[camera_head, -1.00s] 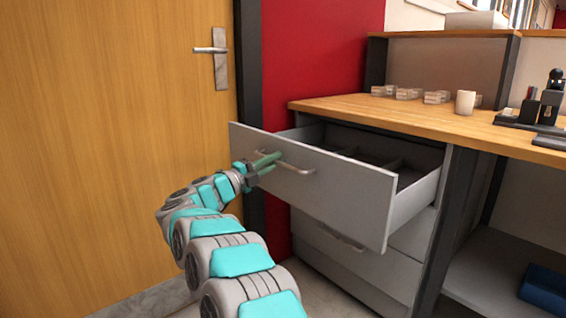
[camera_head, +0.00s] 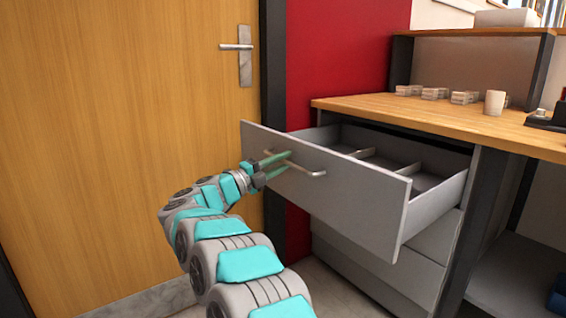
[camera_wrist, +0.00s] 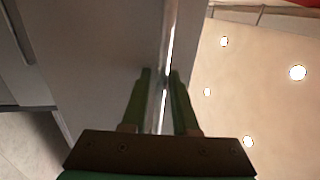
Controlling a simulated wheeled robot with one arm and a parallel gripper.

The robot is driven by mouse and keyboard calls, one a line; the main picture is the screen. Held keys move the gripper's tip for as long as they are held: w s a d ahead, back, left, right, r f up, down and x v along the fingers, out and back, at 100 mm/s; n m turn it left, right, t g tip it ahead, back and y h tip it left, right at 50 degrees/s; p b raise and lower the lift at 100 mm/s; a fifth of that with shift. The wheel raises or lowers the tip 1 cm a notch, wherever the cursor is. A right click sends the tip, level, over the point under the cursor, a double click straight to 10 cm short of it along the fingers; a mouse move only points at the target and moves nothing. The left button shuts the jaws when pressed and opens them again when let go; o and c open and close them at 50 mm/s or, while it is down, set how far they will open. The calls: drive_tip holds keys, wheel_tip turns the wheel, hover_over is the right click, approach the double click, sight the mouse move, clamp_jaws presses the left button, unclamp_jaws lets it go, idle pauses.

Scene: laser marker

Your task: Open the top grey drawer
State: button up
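The top grey drawer (camera_head: 330,182) is pulled well out of its cabinet, and its divided inside shows. Its metal bar handle (camera_head: 312,172) runs across the front face. My gripper (camera_head: 284,159) is at the left end of this handle, with its green fingers around the bar. In the wrist view, the shiny handle (camera_wrist: 169,45) passes between the two fingers of my gripper (camera_wrist: 160,76), which sit close on either side of it. The exact contact at the fingertips is hard to see.
A lower grey drawer (camera_head: 385,265) is shut beneath. The wooden desktop (camera_head: 425,112) above carries several small stacked pieces and a white cup (camera_head: 495,102). A wooden door (camera_head: 120,140) with a metal handle stands to the left, beside a red wall (camera_head: 340,50).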

drive_tip(key=v, duration=0.7)
drive_tip(key=shift+s+a, duration=0.25)
drive_tip(key=shift+a, duration=0.05)
